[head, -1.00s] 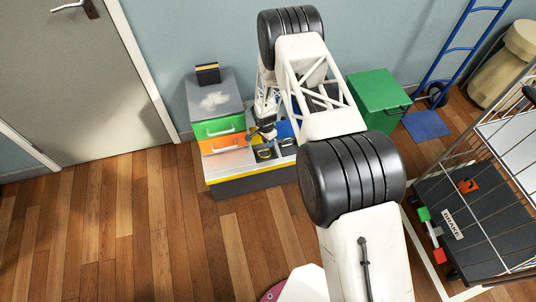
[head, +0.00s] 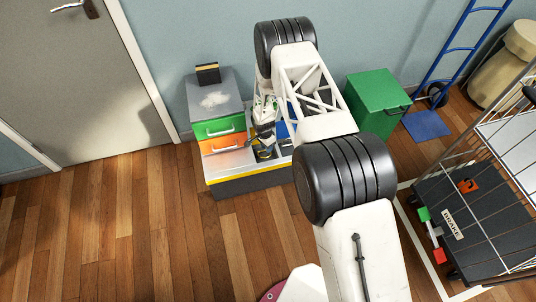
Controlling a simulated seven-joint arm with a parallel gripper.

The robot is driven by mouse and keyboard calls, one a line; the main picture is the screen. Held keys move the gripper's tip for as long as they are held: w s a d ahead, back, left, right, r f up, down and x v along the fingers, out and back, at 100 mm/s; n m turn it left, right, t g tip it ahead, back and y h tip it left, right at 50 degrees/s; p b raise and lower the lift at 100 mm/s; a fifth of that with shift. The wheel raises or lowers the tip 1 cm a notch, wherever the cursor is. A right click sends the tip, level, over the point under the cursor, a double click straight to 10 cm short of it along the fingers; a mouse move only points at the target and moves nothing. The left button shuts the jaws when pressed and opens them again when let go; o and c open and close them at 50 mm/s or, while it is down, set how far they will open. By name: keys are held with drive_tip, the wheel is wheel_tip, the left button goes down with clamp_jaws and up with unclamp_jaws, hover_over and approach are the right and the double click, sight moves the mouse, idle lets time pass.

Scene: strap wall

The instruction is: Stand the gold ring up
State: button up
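A small yellow-gold patch, which looks like the gold ring (head: 265,154), shows in a dark square recess on top of the low bench. It is too small to tell whether it lies flat or is tilted. My gripper (head: 266,146) points down right over this recess, close above or at the ring. Its fingers are tiny and dark here, so I cannot tell whether they touch the ring or are open or shut. My arm hides much of the bench's right part.
The low bench (head: 229,175) has a yellow front edge. A drawer cabinet (head: 224,128) with green and orange drawers stands close to the gripper's left. A green bin (head: 376,98) stands to the right. A wire cart (head: 470,200) is farther right. The wooden floor in front is clear.

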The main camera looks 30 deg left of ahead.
hover_over(268, 159)
drive_tip(key=shift+f, duration=2.9)
drive_tip(key=shift+c, duration=0.3)
clamp_jaws()
